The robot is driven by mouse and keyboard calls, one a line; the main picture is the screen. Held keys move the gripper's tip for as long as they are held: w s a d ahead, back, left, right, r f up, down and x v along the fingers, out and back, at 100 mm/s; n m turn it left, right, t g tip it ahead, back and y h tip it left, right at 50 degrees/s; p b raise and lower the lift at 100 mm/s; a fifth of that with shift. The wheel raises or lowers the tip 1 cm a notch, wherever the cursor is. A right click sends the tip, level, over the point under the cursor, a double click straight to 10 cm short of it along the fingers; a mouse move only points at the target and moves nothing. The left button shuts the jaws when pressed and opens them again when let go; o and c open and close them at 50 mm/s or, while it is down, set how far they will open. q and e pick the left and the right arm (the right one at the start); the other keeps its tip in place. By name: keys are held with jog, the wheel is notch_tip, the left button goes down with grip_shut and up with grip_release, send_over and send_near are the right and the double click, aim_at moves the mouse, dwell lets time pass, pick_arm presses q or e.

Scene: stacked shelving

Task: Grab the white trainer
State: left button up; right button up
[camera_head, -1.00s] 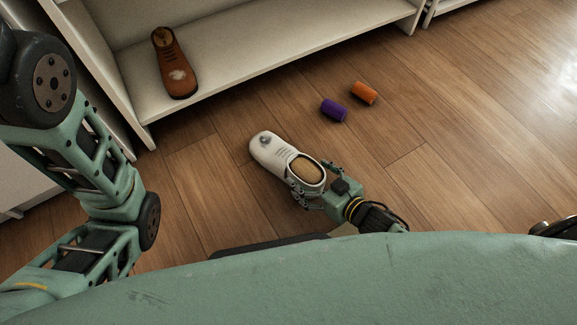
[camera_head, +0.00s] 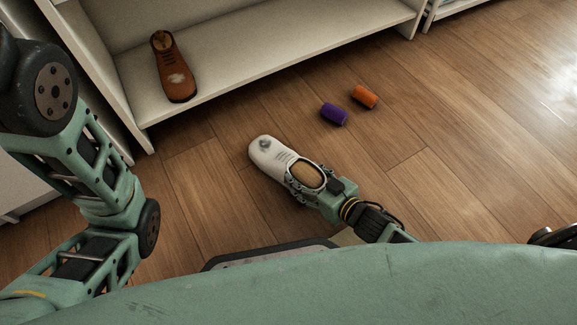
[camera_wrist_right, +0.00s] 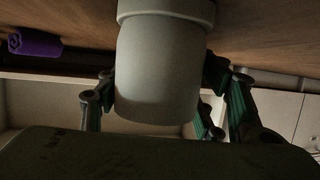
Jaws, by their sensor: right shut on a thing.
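The white trainer (camera_head: 270,156) is in front of the shelf in the head view, its toe pointing up and left and its tan insole showing. My right gripper (camera_head: 305,182) is shut on its heel end, with fingers along both sides. In the right wrist view the pale heel of the trainer (camera_wrist_right: 160,70) fills the middle between the fingers. I cannot tell whether the trainer touches the floor. My left arm shows at the left of the head view, but its gripper is not in view.
A brown shoe (camera_head: 173,70) stands on the low white shelf (camera_head: 270,45). The purple one also shows in the wrist view (camera_wrist_right: 35,45). The floor to the right is clear.

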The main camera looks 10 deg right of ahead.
jog(key=shift+r, duration=0.1)
jog(key=c, duration=0.5)
jog(key=shift+o, duration=0.2)
